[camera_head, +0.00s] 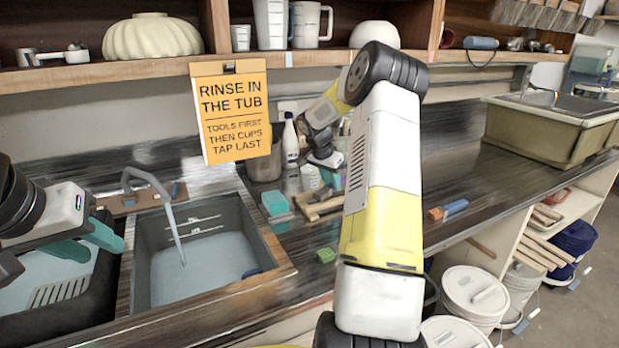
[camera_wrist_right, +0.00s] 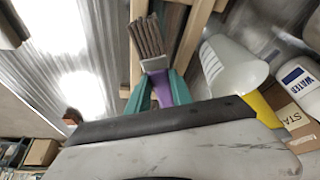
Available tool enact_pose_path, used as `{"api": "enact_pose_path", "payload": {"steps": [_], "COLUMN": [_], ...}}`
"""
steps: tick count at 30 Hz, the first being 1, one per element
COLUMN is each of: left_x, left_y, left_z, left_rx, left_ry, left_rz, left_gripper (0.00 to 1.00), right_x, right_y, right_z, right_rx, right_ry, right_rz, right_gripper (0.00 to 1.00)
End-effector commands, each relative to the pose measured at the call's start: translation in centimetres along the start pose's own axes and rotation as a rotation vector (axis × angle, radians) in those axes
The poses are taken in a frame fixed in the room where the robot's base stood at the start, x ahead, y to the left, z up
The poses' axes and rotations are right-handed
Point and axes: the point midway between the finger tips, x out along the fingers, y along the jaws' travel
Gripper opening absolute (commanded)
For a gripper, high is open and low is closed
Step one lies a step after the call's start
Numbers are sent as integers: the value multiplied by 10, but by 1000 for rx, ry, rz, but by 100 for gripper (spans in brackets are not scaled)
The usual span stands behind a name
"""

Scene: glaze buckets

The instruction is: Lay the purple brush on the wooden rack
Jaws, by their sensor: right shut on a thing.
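My right gripper (camera_wrist_right: 158,92) is shut on the purple brush (camera_wrist_right: 162,88), with its teal fingers on either side of the purple handle. The brush's metal ferrule and brown bristles point away from the gripper. The wooden rack (camera_wrist_right: 197,30) shows just beyond, its slats beside and behind the bristles; I cannot tell whether brush and rack touch. In the head view, the rack (camera_head: 318,208) sits on the counter below my right gripper (camera_head: 328,172), and the brush is not clearly visible. My left gripper (camera_head: 90,243) is open and empty at the left, over the dark tub.
A sink with a tap (camera_head: 200,250) and a hanging yellow sign (camera_head: 230,110) are left of the rack. A pale cup (camera_wrist_right: 230,65) and WATER bottle (camera_wrist_right: 298,78) stand close by. The right counter is mostly clear.

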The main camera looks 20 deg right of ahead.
Motion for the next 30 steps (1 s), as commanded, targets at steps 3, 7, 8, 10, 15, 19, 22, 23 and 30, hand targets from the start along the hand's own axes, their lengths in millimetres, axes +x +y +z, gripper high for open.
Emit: {"api": "enact_pose_path", "payload": {"steps": [3, 7, 8, 10, 15, 19, 22, 23, 30], "left_x": [0, 0, 0, 0, 0, 0, 0, 0, 0], "left_y": [0, 0, 0, 0, 0, 0, 0, 0, 0], "left_z": [0, 0, 0, 0, 0, 0, 0, 0, 0], "left_rx": [0, 0, 0, 0, 0, 0, 0, 0, 0], "left_ry": [0, 0, 0, 0, 0, 0, 0, 0, 0], "left_rz": [0, 0, 0, 0, 0, 0, 0, 0, 0], "left_gripper": [36, 36, 36, 36, 36, 36, 36, 36, 36], "right_x": [0, 0, 0, 0, 2, 5, 7, 8, 11], "right_y": [0, 0, 0, 0, 0, 0, 0, 0, 0], "right_z": [0, 0, 0, 0, 1, 2, 3, 3, 4], "right_rx": [0, 0, 0, 0, 0, 0, 0, 0, 0], "right_ry": [0, 0, 0, 0, -1, -1, -1, -1, 0], "right_rz": [0, 0, 0, 0, 0, 1, 1, 1, 0], "right_gripper": [0, 0, 0, 0, 0, 0, 0, 0, 34]}}
